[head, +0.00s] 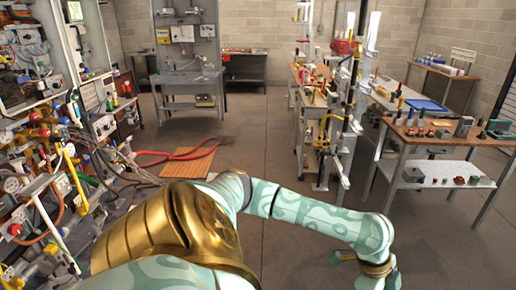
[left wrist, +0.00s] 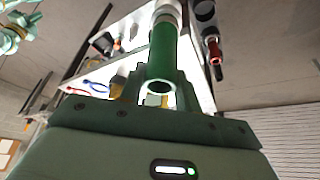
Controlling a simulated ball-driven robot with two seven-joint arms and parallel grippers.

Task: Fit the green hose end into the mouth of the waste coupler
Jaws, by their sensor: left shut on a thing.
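My left arm comes in from the left of the head view, and its gold-banded wrist (head: 376,268) is low at the right; its fingertips cannot be made out there. In the left wrist view my left gripper (left wrist: 158,92) is shut on the green hose end (left wrist: 162,55), a green tube that runs straight up from the jaws. A bright round opening shows at the jaws. A pale collar (left wrist: 167,12) is at the tube's far end; I cannot tell whether it is part of the hose. I cannot pick out the waste coupler. My right gripper is not in view.
A workbench with tools (head: 440,140) and a blue tray (head: 426,105) stands at the right. Crowded heater and pipe racks (head: 40,110) fill the left. A red hose (head: 180,155) lies by a brown mat (head: 190,166). The floor in the middle is clear.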

